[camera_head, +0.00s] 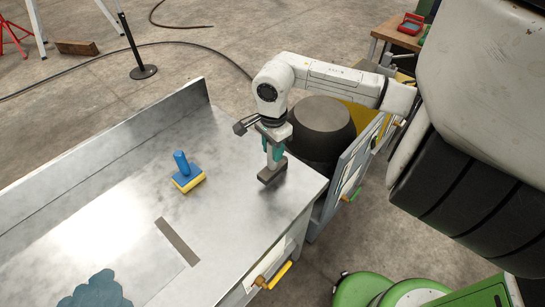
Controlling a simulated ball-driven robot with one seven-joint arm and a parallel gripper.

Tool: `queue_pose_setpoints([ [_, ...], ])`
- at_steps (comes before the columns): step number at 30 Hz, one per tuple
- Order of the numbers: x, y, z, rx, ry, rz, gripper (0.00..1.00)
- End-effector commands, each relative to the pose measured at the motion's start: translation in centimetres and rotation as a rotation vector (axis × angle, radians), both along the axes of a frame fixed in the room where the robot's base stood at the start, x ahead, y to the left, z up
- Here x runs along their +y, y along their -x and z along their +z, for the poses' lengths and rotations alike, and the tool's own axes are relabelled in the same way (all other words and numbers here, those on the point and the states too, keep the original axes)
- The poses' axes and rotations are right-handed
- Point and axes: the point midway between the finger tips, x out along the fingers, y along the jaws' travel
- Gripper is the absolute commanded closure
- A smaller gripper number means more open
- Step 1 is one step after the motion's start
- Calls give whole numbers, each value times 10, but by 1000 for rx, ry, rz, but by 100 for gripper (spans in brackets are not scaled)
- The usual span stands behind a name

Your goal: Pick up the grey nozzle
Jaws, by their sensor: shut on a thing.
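The grey nozzle (271,171) has a wide, flat foot and a narrow neck. It is near the right end of the metal bench top (225,230). My gripper (271,153) points down from above, with its teal fingers shut on the neck of the nozzle. The foot of the nozzle shows below the fingers, and the upper part of the neck is partly hidden by them. A dark reflection lies on the bench under the foot. I cannot tell whether the foot touches the bench or is slightly above it.
A blue-handled tool with a yellow base (187,176) stands left of the nozzle. A flat grey strip (177,241) and a blue cloth (96,291) lie nearer the front. A raised wall (120,143) edges the bench's back. A dark drum (320,118) stands beyond the right end.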

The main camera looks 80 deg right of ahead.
Motion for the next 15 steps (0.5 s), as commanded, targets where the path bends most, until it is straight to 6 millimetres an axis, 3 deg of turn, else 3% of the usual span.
queue_pose_setpoints([
  [7, 27, 45, 56, 3, 7, 2, 100],
  [15, 59, 94, 81, 1, 3, -3, 100],
])
